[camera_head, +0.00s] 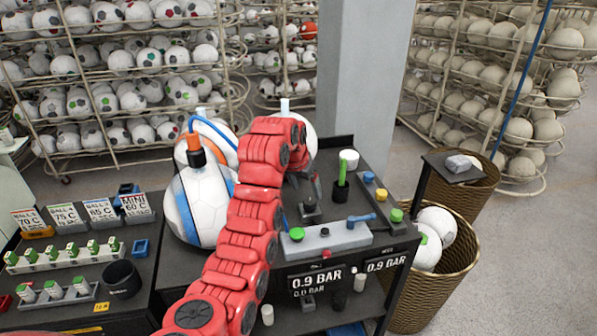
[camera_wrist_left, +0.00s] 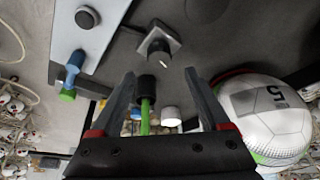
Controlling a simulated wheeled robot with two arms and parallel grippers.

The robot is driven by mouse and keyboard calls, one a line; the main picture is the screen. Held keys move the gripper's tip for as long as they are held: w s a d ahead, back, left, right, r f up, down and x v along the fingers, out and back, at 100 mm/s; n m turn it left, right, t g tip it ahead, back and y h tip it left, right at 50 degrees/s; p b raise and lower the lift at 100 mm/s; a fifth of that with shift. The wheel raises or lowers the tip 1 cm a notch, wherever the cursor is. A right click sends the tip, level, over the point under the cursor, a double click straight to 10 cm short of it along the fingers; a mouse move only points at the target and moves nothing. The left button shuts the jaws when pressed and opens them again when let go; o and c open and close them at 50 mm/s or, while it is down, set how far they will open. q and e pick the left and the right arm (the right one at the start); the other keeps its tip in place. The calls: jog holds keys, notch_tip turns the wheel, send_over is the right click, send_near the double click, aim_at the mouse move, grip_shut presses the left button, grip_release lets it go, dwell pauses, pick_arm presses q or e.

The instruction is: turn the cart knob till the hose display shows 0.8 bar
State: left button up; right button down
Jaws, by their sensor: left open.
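The cart knob (camera_head: 310,207), dark on a square base, sits on the dark cart top (camera_head: 335,195). It also shows in the wrist view (camera_wrist_left: 158,45), beyond my fingertips. My left gripper (camera_head: 304,186) is open above the cart, just behind the knob in the head view; its fingers (camera_wrist_left: 158,95) are apart, and I see no contact with the knob. The right-hand display (camera_head: 387,263), whose small label seems to read hose, shows 0.9 BAR. The left-hand display (camera_head: 316,281) shows 0.9 BAR with 0.0 BAR beneath it. My right gripper is not in view.
A grey button panel (camera_head: 325,240) with a blue lever (camera_head: 360,219) lies at the front of the cart. A white-blue ball (camera_head: 200,205) is left of my arm; a basket (camera_head: 450,270) stands right.

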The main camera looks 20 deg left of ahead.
pick_arm(q)
jog(key=d+p+v, duration=0.1)
jog(key=p+v, duration=0.1)
jog(key=v, duration=0.9)
jog(key=shift+a, duration=0.5)
jog(key=shift+s, duration=0.15)
